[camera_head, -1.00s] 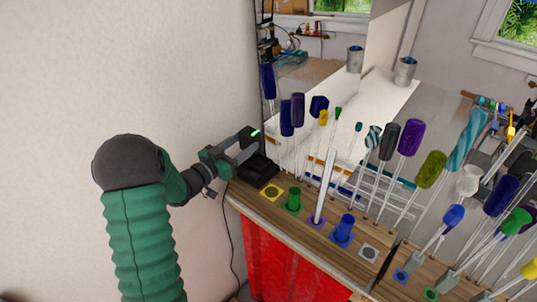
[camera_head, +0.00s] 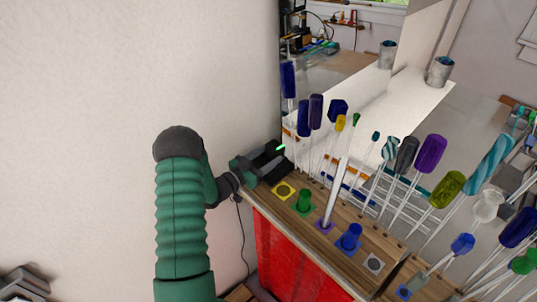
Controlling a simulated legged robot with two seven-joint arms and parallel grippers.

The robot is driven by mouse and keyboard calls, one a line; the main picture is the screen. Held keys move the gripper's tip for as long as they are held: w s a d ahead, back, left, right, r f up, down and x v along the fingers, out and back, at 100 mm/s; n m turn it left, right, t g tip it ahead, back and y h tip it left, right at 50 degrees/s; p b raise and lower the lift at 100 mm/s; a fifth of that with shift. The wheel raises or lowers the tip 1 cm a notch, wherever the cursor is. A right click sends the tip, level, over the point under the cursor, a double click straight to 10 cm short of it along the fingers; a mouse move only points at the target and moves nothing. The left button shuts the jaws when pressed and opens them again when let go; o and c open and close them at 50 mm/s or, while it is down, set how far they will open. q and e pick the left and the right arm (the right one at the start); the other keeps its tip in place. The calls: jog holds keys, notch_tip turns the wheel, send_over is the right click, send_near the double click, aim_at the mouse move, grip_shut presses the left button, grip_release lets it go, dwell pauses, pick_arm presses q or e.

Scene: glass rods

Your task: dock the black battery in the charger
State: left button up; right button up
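My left gripper (camera_head: 265,166) comes in from the left and is low at the left end of the wooden bench. It is right at the black charger (camera_head: 284,170), just behind the yellow square. Dark shapes overlap between its fingers, and a small green light shows at the far side. I cannot clearly separate the black battery from the charger and the dark fingers. How far apart the fingers are, and whether they hold the battery, cannot be told.
To the right of the charger are a yellow square (camera_head: 284,190), a green holder (camera_head: 304,202) and a blue holder (camera_head: 349,238). Several glass rods with coloured tops (camera_head: 431,153) stand close by. A plain wall (camera_head: 110,80) fills the left.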

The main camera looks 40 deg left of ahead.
pick_arm(q)
jog(key=shift+o, duration=1.2)
jog(key=shift+w+d, duration=0.15)
jog(key=shift+d, duration=0.1)
jog(key=shift+o, duration=1)
jog(key=shift+a, duration=0.1)
jog(key=shift+s+a+f, duration=0.1)
jog(key=shift+s+a, duration=0.15)
jog(key=shift+a, duration=0.55)
jog(key=shift+s+a+f, duration=0.1)
jog(key=shift+s+a, duration=0.05)
jog(key=shift+s, duration=0.05)
jog(key=s+b, duration=0.5)
jog(key=s, duration=0.6)
jog(key=shift+s+a, duration=0.15)
jog(key=shift+a, duration=0.15)
pick_arm(e)
jog(key=f, duration=0.2)
jog(key=a+f, duration=0.1)
jog(key=f, duration=0.2)
jog(key=shift+a+f, duration=0.1)
jog(key=shift+a, duration=0.05)
pick_arm(q)
jog(key=shift+d, duration=0.1)
